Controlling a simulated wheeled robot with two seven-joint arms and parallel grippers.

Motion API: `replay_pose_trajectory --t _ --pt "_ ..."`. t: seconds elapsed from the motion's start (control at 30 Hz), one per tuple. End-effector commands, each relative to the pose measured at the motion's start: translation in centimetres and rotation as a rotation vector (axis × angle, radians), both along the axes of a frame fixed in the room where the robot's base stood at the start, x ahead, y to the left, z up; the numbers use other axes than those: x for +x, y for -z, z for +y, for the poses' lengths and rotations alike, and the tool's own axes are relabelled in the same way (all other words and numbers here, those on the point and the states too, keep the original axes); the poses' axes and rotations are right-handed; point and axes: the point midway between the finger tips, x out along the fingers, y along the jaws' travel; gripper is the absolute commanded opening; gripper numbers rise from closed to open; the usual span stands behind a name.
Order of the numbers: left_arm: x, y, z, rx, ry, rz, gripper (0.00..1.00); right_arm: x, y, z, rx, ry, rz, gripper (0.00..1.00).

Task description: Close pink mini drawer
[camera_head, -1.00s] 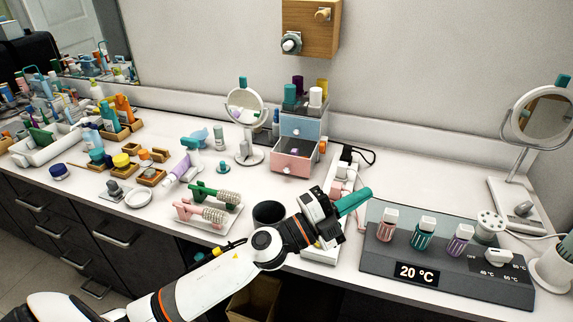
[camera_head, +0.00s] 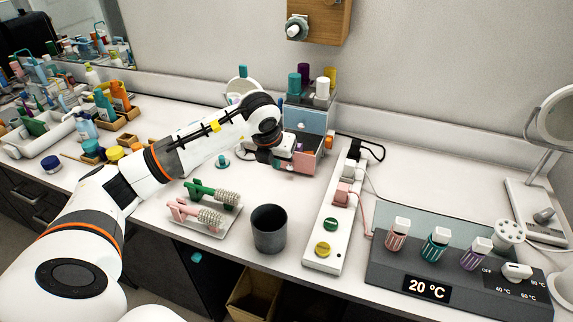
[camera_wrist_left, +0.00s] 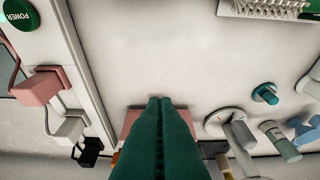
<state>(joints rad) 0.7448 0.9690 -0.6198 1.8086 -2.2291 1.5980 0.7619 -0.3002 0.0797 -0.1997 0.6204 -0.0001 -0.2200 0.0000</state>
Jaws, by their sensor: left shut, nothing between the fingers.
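The pink mini drawer (camera_head: 303,165) is the lower drawer of a small unit on the counter, under a blue drawer (camera_head: 304,120). Its pink front shows below and right of my left gripper, which hides much of it. How far it stands out is hard to tell. My left gripper (camera_head: 283,150) is at the drawer, with its fingertips hidden in the head view. In the left wrist view, its green fingers (camera_wrist_left: 160,99) are shut together and empty, overlapping the pink drawer (camera_wrist_left: 131,117). Contact cannot be told. My right gripper is not in view.
A power strip (camera_head: 334,222) lies right of the drawer unit, with a dark cup (camera_head: 269,229) nearer the front. A tray of brushes (camera_head: 207,225) lies below my arm. A round mirror (camera_head: 243,84) stands behind my arm. Bottles (camera_head: 295,82) stand on the unit.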

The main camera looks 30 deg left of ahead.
Motion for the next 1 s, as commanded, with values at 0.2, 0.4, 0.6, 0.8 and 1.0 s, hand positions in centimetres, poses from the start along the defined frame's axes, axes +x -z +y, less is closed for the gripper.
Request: replay_pose_trajectory --t 0.2,0.4,0.6,0.8,1.0 --pt "1.5 4.1 0.2 -0.004 0.001 0.006 0.00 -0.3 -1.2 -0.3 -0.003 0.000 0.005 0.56" --pt "3.1 8.2 0.6 -0.004 0.003 0.005 0.00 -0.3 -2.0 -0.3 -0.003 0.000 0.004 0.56" --pt "5.7 7.7 1.2 -0.006 0.002 0.000 0.00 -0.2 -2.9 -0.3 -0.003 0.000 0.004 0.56" --pt "6.8 7.9 1.5 -0.004 0.004 0.000 0.00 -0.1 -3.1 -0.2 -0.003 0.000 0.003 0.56" --pt "7.0 7.9 1.5 -0.004 0.005 0.000 0.00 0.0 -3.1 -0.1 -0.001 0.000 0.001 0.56"
